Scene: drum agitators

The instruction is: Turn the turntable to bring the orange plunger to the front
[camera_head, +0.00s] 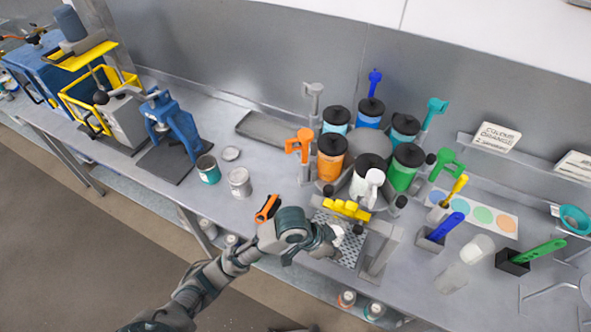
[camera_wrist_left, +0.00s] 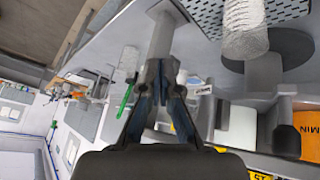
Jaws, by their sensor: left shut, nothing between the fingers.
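The turntable (camera_head: 369,149) carries a ring of dark-lidded canisters in several colours. The white plunger (camera_head: 374,183) is at the front, facing the perforated plate (camera_head: 350,247). The green plunger (camera_head: 446,161) is at the right. My left gripper (camera_head: 333,239) is shut and empty over the left part of the perforated plate, in front of and below the turntable, apart from the orange plunger. Its shut fingers (camera_wrist_left: 161,75) show in the left wrist view. My right gripper is not in view.
A yellow bar (camera_head: 346,209) and a grey bracket (camera_head: 381,250) stand close to my left gripper. Tins (camera_head: 240,181) stand at the left. Blue (camera_head: 437,233) and green (camera_head: 532,256) tools stand at the right. A grey tray (camera_head: 272,131) lies behind.

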